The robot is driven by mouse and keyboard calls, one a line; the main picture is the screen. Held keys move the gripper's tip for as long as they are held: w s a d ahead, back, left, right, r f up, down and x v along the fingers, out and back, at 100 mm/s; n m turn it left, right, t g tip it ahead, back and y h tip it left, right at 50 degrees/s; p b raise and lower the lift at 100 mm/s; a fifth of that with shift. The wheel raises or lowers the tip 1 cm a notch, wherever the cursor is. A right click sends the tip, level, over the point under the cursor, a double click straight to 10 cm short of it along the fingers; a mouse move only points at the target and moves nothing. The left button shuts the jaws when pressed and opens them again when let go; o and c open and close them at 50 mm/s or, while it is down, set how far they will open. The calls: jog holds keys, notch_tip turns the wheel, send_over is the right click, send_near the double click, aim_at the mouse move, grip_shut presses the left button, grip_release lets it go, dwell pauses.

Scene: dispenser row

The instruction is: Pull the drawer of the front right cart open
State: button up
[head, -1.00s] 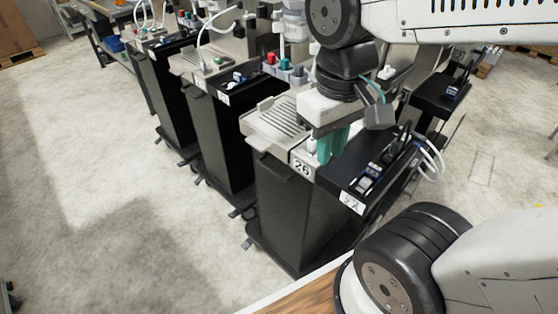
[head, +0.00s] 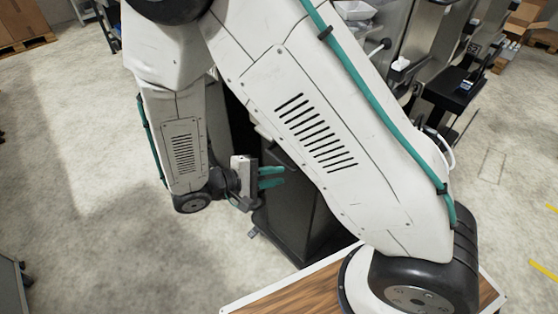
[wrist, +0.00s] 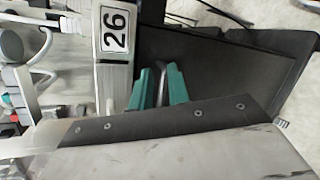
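The front right cart's black drawer front (head: 305,215) shows in the head view, partly hidden behind my arm. In the wrist view the dark drawer front (wrist: 225,55) lies to the right of the cart's white label "26" (wrist: 115,30). My gripper (head: 282,177) has teal fingers pointing right at the upper part of this front. In the wrist view my gripper (wrist: 160,72) has its fingers apart, with a thin grey-dark strip between them that looks like the handle edge. I cannot tell whether the fingers touch it. The drawer looks closed.
Another black cart (head: 240,135) stands behind, to the left. A black tray (head: 455,88) is at the right. A wood-topped surface (head: 270,300) lies at the bottom. The concrete floor (head: 80,160) at left is clear.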

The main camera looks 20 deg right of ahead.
aim_at(280, 159)
jog(key=w+a+f+m+t, duration=0.2)
jog(key=w+f+t, duration=0.1)
jog(key=w+t, duration=0.15)
jog(key=shift+h, duration=0.4)
jog(key=x, duration=0.7)
jog(key=shift+w+d+r, duration=0.15)
jog(key=shift+w+d, duration=0.2)
jog(key=shift+c, duration=0.4)
grip_shut()
